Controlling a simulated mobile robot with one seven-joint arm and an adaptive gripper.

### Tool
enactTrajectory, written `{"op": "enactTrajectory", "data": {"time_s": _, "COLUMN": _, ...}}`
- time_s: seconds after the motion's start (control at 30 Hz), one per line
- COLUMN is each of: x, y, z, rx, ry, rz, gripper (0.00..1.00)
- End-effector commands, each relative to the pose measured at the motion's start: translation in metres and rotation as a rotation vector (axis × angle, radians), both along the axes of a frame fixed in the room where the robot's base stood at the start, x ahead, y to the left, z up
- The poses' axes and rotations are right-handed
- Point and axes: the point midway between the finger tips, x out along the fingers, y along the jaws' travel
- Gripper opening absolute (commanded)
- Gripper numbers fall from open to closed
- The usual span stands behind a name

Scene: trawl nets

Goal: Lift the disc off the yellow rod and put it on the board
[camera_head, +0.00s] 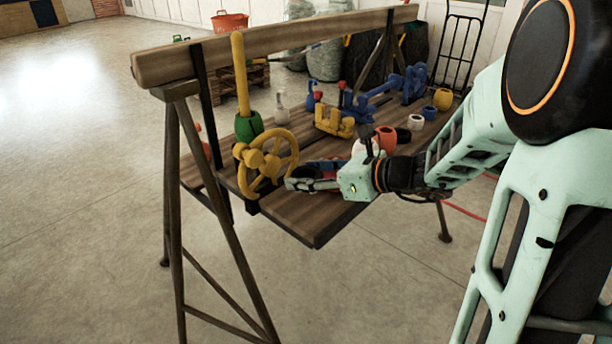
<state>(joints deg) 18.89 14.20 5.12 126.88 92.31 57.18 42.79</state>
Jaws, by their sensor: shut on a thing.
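The yellow rod (240,75) stands upright near the left end of the wooden bench. A green rounded piece (248,127) sits around its lower part; I cannot tell whether this is the disc. My gripper (291,184) reaches in from the right, low over the bench's near end, well apart from the rod. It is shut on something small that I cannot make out. Its tips are close to the right rim of a yellow handwheel (262,160); I cannot tell whether they touch. A red and blue item (326,165) is partly hidden behind the gripper. I cannot single out the board.
The bench top (310,217) is bare at its near corner. A thick beam (290,45) runs above its far side on trestle legs. Yellow, blue, orange and white fittings crowd the middle and right. An orange basket (230,22) stands behind. The floor at left is clear.

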Motion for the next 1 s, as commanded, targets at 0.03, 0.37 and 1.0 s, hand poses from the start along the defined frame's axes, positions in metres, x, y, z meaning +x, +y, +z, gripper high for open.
{"op": "enactTrajectory", "data": {"time_s": 0.03, "x": 0.000, "y": 0.000, "z": -0.008, "rx": 0.001, "ry": 0.001, "rz": 0.000, "gripper": 0.23}}
{"op": "enactTrajectory", "data": {"time_s": 0.37, "x": 0.000, "y": 0.000, "z": -0.047, "rx": 0.001, "ry": 0.001, "rz": 0.000, "gripper": 0.23}}
{"op": "enactTrajectory", "data": {"time_s": 1.0, "x": 0.000, "y": 0.000, "z": -0.065, "rx": 0.000, "ry": 0.000, "rz": 0.000, "gripper": 0.58}}
